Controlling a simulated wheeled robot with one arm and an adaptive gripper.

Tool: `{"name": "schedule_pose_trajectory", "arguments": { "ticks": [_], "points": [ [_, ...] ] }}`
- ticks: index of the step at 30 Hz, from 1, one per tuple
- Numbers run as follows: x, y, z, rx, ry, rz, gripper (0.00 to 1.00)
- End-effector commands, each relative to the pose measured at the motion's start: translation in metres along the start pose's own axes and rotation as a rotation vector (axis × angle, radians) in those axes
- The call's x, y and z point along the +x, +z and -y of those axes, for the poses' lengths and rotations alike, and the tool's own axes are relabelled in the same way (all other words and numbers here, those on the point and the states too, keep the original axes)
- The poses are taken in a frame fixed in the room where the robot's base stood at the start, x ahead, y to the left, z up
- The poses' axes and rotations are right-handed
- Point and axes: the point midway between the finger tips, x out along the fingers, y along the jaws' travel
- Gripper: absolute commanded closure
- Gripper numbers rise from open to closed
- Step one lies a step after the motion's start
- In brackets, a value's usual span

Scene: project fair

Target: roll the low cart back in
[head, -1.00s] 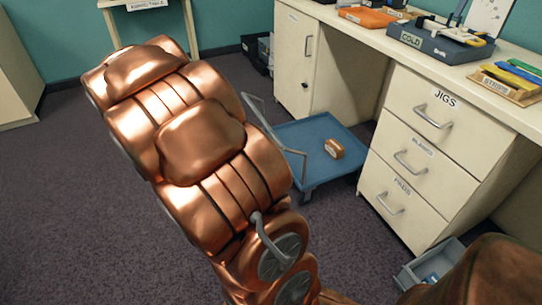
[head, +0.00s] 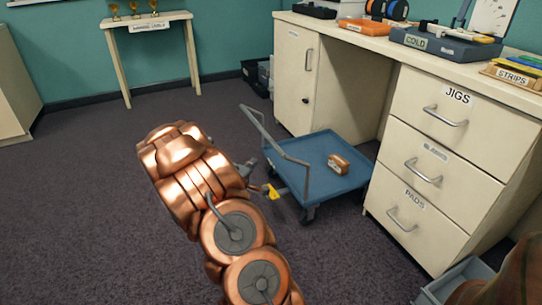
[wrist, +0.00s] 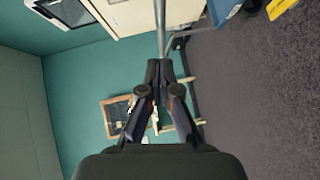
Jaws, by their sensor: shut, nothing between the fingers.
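The low blue cart (head: 320,190) stands on the carpet, partly under the desk, with a grey push handle (head: 272,138) at its left end. A brown block (head: 338,164) with a white label lies on its deck. A yellow piece (head: 272,192) shows low at its left end; it also shows in the wrist view (wrist: 284,8). My gripper (head: 254,172) is just left of the cart, near the handle. In the wrist view, my gripper (wrist: 166,63) is shut and empty. A grey bar (wrist: 160,28) runs to its tips; I cannot tell whether they touch.
Drawers labelled JIGS (head: 445,110) stand right of the cart, and a cream cabinet (head: 296,80) stands behind it. A grey bin (head: 452,280) is on the floor at lower right. A small table (head: 150,22) stands at the back wall. The carpet (head: 80,200) at left is clear.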

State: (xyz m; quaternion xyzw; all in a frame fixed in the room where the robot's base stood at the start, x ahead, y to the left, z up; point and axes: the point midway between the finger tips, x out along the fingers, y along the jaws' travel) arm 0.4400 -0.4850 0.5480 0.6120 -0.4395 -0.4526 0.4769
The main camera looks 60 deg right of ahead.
Motion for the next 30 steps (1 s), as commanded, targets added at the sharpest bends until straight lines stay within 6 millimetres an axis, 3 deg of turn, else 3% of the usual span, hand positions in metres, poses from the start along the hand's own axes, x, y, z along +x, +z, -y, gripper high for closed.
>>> {"name": "schedule_pose_trajectory", "arguments": {
  "ticks": [19,30],
  "points": [
    [0.092,0.001,0.001,0.006,0.001,0.0,1.0],
    [0.116,0.026,0.002,0.002,-0.004,0.0,1.0]
  ]
}}
